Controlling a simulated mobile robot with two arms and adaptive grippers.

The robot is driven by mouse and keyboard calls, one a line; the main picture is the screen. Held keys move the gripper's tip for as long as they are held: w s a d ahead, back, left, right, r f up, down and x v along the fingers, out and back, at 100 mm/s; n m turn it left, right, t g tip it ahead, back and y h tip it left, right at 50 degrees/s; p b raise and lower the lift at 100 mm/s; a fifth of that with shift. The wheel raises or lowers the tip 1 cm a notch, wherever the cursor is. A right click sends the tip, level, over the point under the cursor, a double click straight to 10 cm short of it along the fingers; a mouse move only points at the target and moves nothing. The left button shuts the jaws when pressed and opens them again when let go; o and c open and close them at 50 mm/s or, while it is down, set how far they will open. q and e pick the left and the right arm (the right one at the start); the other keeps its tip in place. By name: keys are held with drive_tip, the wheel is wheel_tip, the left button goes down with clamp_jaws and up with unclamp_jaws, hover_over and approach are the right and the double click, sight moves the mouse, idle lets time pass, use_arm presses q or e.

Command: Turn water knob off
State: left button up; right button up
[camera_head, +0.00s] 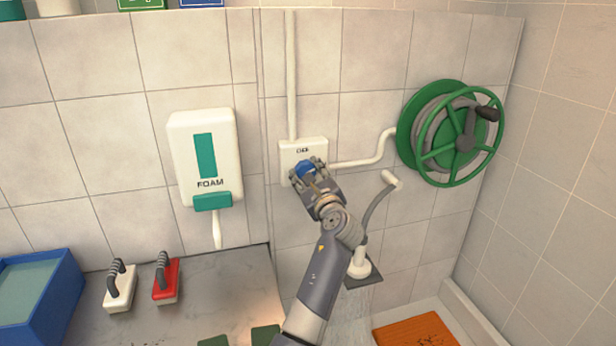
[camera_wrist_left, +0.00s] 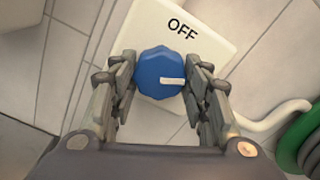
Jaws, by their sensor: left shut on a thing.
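The blue water knob (camera_wrist_left: 158,72) sits on a white wall box marked OFF (camera_wrist_left: 198,30). In the left wrist view its white pointer line points to the right, not at the OFF label. In the head view the knob (camera_head: 305,168) is partly hidden by my left gripper (camera_head: 309,178). My left gripper (camera_wrist_left: 160,85) is shut on the knob, one finger on each side. Water runs from the white shower head (camera_head: 359,266) below the box. My right gripper is not in view.
A green hose reel (camera_head: 452,133) hangs on the wall at the right, and a foam dispenser (camera_head: 205,155) at the left. A white brush (camera_head: 119,288), a red brush (camera_head: 166,280) and a blue tub (camera_head: 62,300) rest on the counter. An orange mat (camera_head: 415,331) lies below.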

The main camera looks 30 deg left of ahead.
use_arm(q)
drive_tip(key=n+b, duration=0.3)
drive_tip(key=n, duration=0.3)
drive_tip(key=n+b, duration=0.3)
drive_tip(key=n, duration=0.3)
drive_tip(key=shift+r+n, duration=0.2)
drive_tip(key=shift+n, duration=0.1)
drive_tip(key=shift+r, duration=0.15)
drive_tip(key=o, duration=0.8)
drive_tip(key=shift+w, duration=0.1)
drive_tip(key=shift+c, duration=0.2)
drive_tip(key=o, duration=0.3)
drive_tip(key=shift+w+f, duration=0.15)
drive_tip(key=shift+f, duration=0.05)
